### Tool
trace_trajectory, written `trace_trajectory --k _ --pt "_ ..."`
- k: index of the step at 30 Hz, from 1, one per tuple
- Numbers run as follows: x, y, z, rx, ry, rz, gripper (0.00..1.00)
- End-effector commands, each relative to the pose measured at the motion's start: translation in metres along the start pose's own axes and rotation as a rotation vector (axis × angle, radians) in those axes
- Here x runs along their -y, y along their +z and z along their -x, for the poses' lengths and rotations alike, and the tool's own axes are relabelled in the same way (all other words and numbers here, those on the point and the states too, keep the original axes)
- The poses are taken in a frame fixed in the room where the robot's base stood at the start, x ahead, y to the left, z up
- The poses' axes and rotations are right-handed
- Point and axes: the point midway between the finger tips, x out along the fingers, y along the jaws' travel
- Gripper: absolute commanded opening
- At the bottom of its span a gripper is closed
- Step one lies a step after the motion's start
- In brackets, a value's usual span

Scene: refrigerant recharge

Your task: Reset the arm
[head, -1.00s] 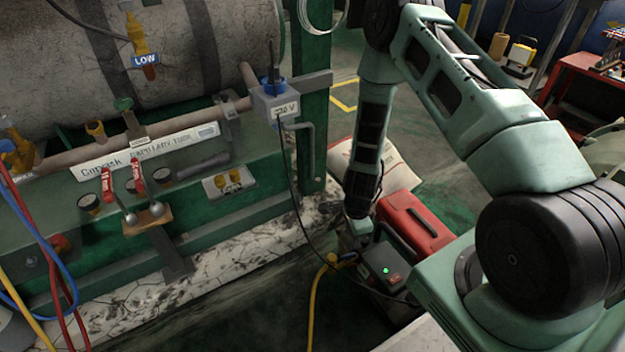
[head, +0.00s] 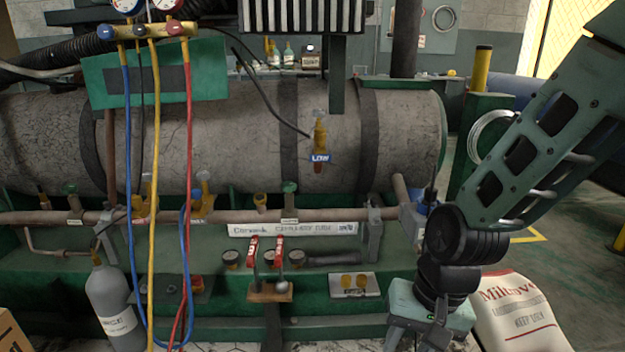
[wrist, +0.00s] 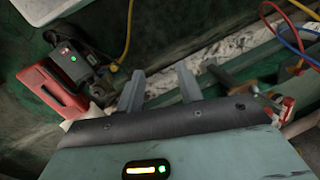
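My arm comes in from the right in the head view, bent at a black joint, with my gripper (head: 415,342) at its end low in the picture. The gripper's lower part is cut off by the frame edge there. In the wrist view my gripper (wrist: 158,76) shows two grey fingers standing apart with nothing between them. It is open and empty, above the floor area and apart from the machine's front.
A grey tank (head: 220,140) on a green frame fills the back. Gauge hoses (head: 153,190) hang at left beside a grey cylinder (head: 112,305). A white sack (head: 515,315) lies at right. The wrist view shows a red-and-black pump unit (wrist: 65,95) with a green light.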

Motion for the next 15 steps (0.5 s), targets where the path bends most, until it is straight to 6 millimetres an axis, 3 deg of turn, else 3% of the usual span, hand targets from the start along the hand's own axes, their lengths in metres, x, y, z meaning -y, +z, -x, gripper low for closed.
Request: trace_trajectory --k 1,6,15 --pt "0.008 0.018 0.015 -0.004 0.011 0.121 0.36" --pt "0.013 0.068 0.048 0.005 0.064 0.450 0.36" --pt "-0.001 0.127 0.082 0.006 0.165 0.855 0.36"
